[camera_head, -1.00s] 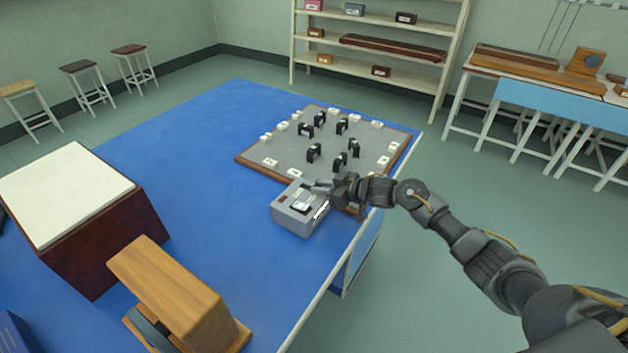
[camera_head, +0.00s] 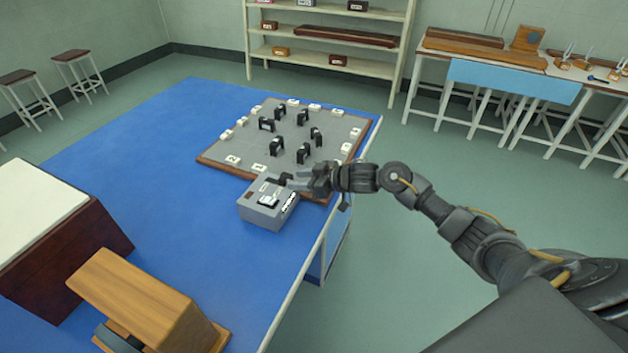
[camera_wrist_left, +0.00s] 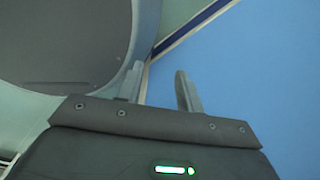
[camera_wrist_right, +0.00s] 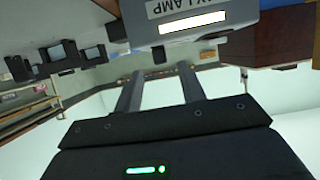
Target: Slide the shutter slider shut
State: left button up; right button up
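A grey lamp box (camera_head: 258,216) stands near the right edge of the blue table, with a pale-and-dark fitting (camera_head: 268,200) on top. Its face, lettered partly "LAMP" (camera_wrist_right: 176,6), shows in the right wrist view above a bright white strip (camera_wrist_right: 193,22). My right gripper (camera_head: 292,182) is at the far right side of the box. In the right wrist view its fingers (camera_wrist_right: 158,82) are apart, with a small dark block (camera_wrist_right: 158,55) beyond the gap; I cannot tell if this is the shutter slider or if they touch it. My left gripper (camera_wrist_left: 160,82) is open and empty.
A grey board (camera_head: 245,150) with several black stands and white tags lies just behind the box. A wooden block (camera_head: 145,300) and a white-topped dark box (camera_head: 60,250) stand at the left front. The blue table (camera_head: 165,180) is clear in the middle.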

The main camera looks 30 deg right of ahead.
jog(key=v, duration=0.6)
jog(key=shift+b, duration=0.3)
jog(key=shift+s, duration=0.15)
